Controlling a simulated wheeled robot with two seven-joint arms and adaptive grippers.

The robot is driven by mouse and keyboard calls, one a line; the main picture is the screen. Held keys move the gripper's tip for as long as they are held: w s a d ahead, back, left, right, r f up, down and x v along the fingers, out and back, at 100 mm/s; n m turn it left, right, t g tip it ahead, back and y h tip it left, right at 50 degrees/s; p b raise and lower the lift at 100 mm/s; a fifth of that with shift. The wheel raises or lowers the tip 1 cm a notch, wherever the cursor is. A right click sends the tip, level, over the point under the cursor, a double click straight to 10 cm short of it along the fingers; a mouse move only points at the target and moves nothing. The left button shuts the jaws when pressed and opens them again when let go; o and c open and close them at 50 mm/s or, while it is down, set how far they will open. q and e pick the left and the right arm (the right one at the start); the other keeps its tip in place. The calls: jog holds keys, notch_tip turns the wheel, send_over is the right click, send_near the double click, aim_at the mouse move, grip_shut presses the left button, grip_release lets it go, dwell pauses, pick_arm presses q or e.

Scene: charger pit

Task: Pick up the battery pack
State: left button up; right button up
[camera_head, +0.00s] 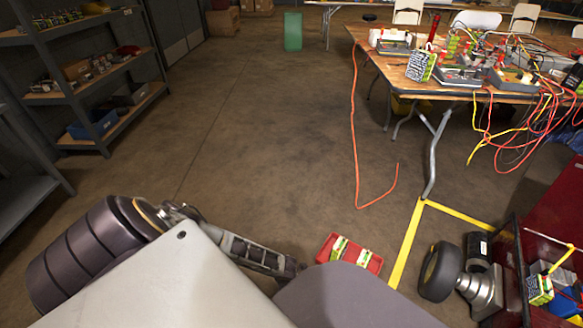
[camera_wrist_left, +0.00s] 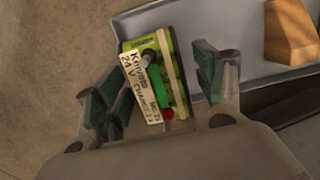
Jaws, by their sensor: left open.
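In the left wrist view a green battery pack (camera_wrist_left: 177,75) lies between the fingers of my left gripper (camera_wrist_left: 155,90). A cream label with handwriting, partly readable as 24 V, covers much of its face, and a small red spot shows at its lower end. The gripper is open, with dark green finger pads. A gap shows on each side of the pack, and the near palm edge is close to its lower end. My right gripper is not seen.
A grey tray (camera_wrist_left: 235,30) with a wooden block (camera_wrist_left: 290,38) is beside the pack. In the head view a red tray (camera_head: 372,263) with green packs is on the floor. A cluttered table (camera_head: 465,91) with hanging cables stands back right, shelves (camera_head: 100,128) left. Mid-floor is clear.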

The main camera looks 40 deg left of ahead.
pick_arm(q)
jog(key=c, duration=1.1)
grip_shut()
jog(key=shift+w, duration=0.1)
jog(key=shift+r, duration=0.2)
jog(key=shift+r+p, duration=1.05)
jog(key=shift+r, duration=0.45)
jog(key=shift+r+p, duration=1.65)
jog(key=shift+r, duration=1.7)
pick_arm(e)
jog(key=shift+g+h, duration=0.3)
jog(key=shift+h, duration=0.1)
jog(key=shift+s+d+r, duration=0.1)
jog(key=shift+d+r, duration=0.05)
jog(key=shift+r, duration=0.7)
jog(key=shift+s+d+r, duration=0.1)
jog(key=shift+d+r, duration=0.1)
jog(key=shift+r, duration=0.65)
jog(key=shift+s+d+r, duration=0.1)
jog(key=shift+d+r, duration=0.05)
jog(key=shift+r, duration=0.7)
